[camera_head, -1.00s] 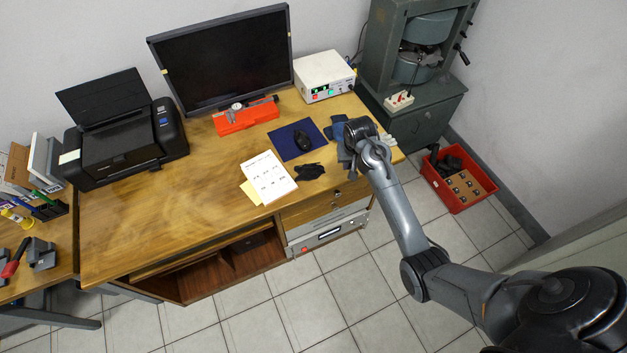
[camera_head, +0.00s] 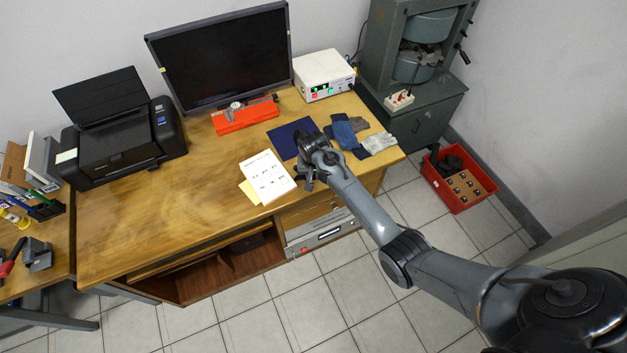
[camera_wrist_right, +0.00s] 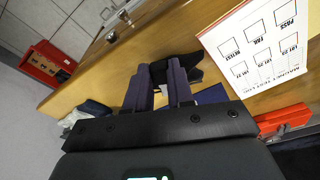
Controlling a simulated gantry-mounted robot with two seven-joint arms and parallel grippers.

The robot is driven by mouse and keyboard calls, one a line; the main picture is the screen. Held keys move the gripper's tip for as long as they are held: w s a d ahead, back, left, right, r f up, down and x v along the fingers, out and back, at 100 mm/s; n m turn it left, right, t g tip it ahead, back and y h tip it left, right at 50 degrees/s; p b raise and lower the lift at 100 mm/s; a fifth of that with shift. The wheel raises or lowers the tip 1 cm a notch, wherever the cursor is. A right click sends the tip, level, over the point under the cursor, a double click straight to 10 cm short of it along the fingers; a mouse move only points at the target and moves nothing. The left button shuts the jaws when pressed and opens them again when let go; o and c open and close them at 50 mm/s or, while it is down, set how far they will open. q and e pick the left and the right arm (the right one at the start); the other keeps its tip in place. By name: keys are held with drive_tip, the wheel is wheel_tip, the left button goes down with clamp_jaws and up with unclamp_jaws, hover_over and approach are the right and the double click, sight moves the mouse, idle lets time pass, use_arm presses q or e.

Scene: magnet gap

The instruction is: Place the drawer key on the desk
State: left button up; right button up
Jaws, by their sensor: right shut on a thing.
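My right gripper (camera_head: 308,178) is over the front of the wooden desk (camera_head: 215,165), between the printed sheet and the gloves. In the right wrist view its two fingers (camera_wrist_right: 160,78) are shut on a black thing (camera_wrist_right: 195,56), whose shape is partly hidden by the fingers. I cannot tell whether it touches the desk. I cannot make out a distinct drawer key; a small metal fitting (camera_wrist_right: 112,36) shows on the drawer front in the right wrist view. My left gripper is not in view.
A printed sheet (camera_head: 267,177) and a blue mat (camera_head: 285,138) lie close to the gripper. Gloves (camera_head: 378,142) lie right of it. A red case (camera_head: 245,116), monitor, printer (camera_head: 120,145) and white power unit (camera_head: 323,75) stand behind. The desk's left middle is clear.

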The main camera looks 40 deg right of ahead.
sight(313, 179)
wheel_tip(313, 179, down, 4)
drive_tip(key=shift+r+b, duration=0.15)
drive_tip(key=shift+b, duration=0.2)
drive_tip(key=shift+f, duration=0.45)
drive_tip(key=o, duration=0.9)
drive_tip(key=shift+c, duration=0.2)
drive_tip(key=shift+r, duration=0.15)
